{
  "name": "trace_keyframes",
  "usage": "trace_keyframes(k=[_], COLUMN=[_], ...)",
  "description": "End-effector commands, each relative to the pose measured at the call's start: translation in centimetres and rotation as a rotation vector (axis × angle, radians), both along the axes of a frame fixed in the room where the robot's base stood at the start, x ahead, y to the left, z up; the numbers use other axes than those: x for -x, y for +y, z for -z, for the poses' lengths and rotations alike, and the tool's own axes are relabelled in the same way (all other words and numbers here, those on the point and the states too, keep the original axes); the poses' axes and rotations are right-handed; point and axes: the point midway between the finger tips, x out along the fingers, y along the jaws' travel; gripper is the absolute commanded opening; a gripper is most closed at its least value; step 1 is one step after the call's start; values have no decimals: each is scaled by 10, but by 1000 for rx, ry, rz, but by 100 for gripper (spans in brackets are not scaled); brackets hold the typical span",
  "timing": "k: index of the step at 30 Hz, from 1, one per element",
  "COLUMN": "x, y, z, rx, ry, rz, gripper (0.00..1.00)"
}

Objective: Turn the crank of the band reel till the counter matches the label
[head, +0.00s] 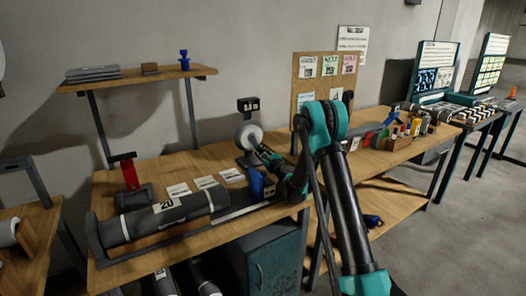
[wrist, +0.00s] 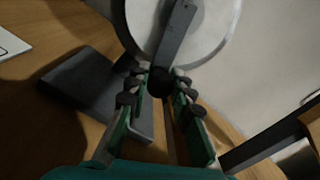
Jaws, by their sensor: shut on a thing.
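The band reel (head: 249,136) is a white disc on a dark stand at the back of the bench. In the wrist view the reel (wrist: 215,35) fills the top, with a grey crank arm (wrist: 177,32) across its face. The crank's black knob (wrist: 160,83) sits between my fingertips. My gripper (wrist: 160,79) is shut on this knob. In the head view my gripper (head: 258,148) is in front of the reel and partly hides the crank. The counter (head: 248,104) is a small dark display above the reel; its digits are too small to read surely. A label (head: 164,206) reading 20 is on a grey roll.
The grey roll (head: 190,208) lies in a cradle along the bench front. A board (head: 323,78) with notes rises behind my arm. A wall shelf (head: 140,76) is at left.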

Motion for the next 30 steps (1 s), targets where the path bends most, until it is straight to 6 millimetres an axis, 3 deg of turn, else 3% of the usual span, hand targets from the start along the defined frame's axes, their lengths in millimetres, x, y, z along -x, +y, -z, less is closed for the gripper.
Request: trace_keyframes(k=[9, 25, 26, 30], x=[5, 6, 6, 6], y=[5, 6, 6, 6], z=[3, 4, 4, 3], rx=[-98, -118, -118, -118], ry=[68, 81, 81, 81], rz=[3, 2, 2, 2], gripper=[0, 0, 23, 40])
